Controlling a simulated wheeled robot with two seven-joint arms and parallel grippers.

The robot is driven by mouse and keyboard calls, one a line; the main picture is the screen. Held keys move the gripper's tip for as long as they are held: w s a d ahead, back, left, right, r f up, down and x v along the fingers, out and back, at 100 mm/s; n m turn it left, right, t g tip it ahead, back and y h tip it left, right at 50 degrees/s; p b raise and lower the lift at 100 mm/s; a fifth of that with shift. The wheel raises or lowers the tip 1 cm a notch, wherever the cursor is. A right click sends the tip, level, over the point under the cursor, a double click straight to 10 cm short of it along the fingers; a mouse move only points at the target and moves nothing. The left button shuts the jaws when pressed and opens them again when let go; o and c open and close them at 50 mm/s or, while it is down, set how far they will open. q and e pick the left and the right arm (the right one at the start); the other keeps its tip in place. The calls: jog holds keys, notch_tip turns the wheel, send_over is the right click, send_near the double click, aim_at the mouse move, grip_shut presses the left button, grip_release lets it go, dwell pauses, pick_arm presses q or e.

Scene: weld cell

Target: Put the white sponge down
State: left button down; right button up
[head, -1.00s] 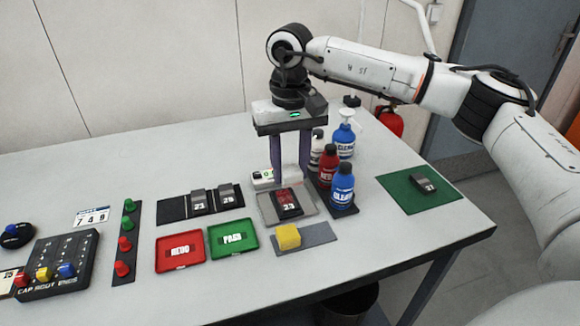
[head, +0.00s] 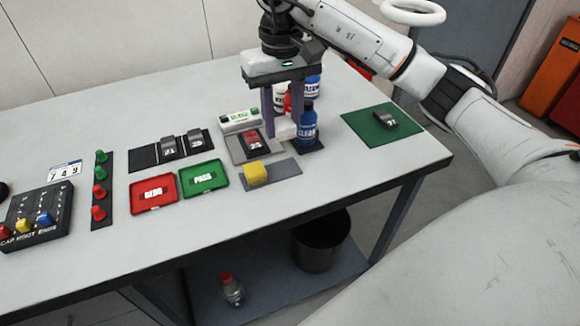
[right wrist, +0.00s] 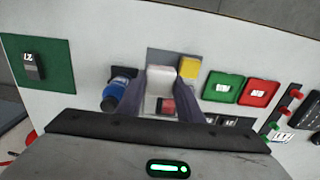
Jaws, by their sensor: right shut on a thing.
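My right gripper (head: 285,130) is shut on the white sponge (head: 286,127), a pale block between its two purple-grey fingers. In the right wrist view, the white sponge (right wrist: 160,82) shows between the fingers too. In the head view they are to the right of the red-faced block on the scale, beside the blue bottles. The sponge looks above the table; its exact height is hard to tell. A grey mat (head: 284,172) lies nearer the front edge, with a yellow sponge (head: 256,173) on its left part and bare room on its right. My left gripper is not in view.
Blue bottles (head: 307,128) stand close to the right finger. The scale (head: 236,145) holds a red-faced block (head: 254,142). Red tray (head: 153,206) and green tray (head: 204,192) lie left. A green mat (head: 360,123) with a dark block (head: 384,121) lies right.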

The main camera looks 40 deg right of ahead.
send_over(285, 169)
notch_tip(285, 169, down, 6)
jog(key=shift+r, duration=0.2)
jog(key=shift+f, duration=0.55)
notch_tip(285, 169, down, 3)
jog(key=shift+f+p, duration=0.15)
jog(key=shift+p, duration=0.15)
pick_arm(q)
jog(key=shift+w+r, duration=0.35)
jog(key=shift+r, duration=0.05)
pick_arm(e)
jog(key=shift+f, duration=0.2)
jog(key=o, duration=0.9)
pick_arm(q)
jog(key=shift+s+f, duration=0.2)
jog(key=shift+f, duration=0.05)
pick_arm(e)
jog(key=shift+o, duration=0.2)
